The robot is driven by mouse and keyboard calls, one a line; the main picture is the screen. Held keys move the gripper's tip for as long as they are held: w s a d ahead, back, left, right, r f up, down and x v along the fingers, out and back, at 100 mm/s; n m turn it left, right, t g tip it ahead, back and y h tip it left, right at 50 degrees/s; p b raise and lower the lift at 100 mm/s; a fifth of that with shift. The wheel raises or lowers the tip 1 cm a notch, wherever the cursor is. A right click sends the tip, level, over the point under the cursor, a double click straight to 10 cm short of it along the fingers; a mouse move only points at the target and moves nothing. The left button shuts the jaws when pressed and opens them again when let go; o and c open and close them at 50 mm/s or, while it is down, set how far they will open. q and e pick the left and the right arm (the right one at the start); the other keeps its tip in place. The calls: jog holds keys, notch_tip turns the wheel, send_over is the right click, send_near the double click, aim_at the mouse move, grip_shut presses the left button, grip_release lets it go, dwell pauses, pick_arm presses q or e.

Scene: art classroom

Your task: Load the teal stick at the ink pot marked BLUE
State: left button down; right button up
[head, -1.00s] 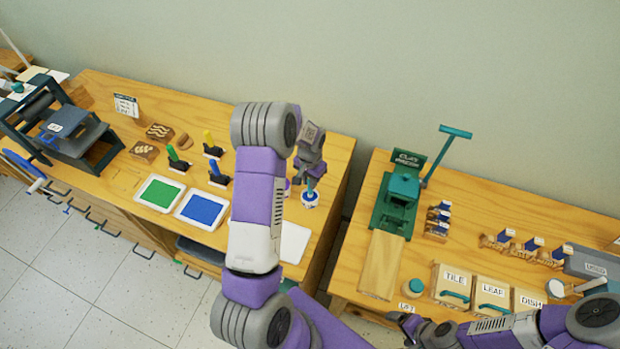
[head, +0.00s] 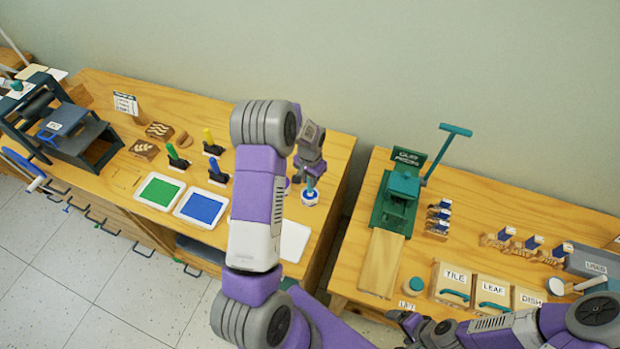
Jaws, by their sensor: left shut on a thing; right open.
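The teal stick (head: 310,183) is upright, held by my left gripper (head: 309,174), which is shut on its upper part. Its lower end is at a small white pot with a blue band (head: 310,198), near the right end of the left table. I cannot read the pot's label or tell how deep the stick sits in it. A purple item (head: 289,183) shows beside it, partly hidden by my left arm. My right gripper (head: 408,322) is open and empty near the front of the right table, low in the view.
A green tray (head: 160,192), a blue tray (head: 202,208) and upright green, yellow and blue handles stand left of my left arm. A white sheet (head: 295,240) lies in front of the pot. The green press (head: 397,202) is across the gap, on the right table.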

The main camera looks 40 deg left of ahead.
pick_arm(q)
jog(key=shift+f+b, duration=0.4)
jog(key=shift+f, duration=0.05)
dwell(1.4)
jog(key=shift+r+p, duration=2.2)
jog(key=shift+r, duration=1.4)
jog(key=shift+f, duration=0.1)
